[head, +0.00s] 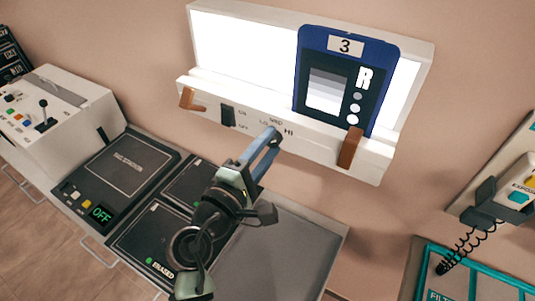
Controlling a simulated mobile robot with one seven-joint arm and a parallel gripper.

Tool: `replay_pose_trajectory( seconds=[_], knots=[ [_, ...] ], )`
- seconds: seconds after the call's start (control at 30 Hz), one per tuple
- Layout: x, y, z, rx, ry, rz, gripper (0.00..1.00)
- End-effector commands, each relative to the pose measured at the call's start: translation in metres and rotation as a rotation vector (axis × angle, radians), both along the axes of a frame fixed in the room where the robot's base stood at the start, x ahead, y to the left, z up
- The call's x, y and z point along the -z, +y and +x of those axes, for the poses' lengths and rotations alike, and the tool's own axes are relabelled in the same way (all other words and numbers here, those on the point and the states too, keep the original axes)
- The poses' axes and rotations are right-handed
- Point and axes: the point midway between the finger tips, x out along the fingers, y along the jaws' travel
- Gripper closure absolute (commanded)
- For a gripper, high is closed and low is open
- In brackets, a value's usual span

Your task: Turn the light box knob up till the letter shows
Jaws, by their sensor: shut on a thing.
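The white light box (230,88) hangs on the wall at the top, its panel lit bright white. A dark blue film (318,38) marked 3 leans on the right part of the panel. A white letter R (364,78) shows on it, beside a grey step pattern and several pale dots. My gripper (270,134) reaches up to the light box's front ledge, by the LO, MID and HI marks. It is shut on the knob, which its fingers hide, so the knob's pointer cannot be read.
A dark ON/OFF switch (228,116) sits left of my gripper. Brown clips (190,100) (350,148) stick out from the ledge. Below are a dark tile station (120,165) reading OFF and a grey counter (295,235). A corded wall control (510,190) is at right.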

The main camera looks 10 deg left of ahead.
Motion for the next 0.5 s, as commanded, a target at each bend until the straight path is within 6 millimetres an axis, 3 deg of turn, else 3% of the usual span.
replay_pose_trajectory(
  seconds=[0.5],
  knots=[
    [0.0021, 0.0002, -0.0003, 0.0, -0.045, 0.181, 1.0]
  ],
)
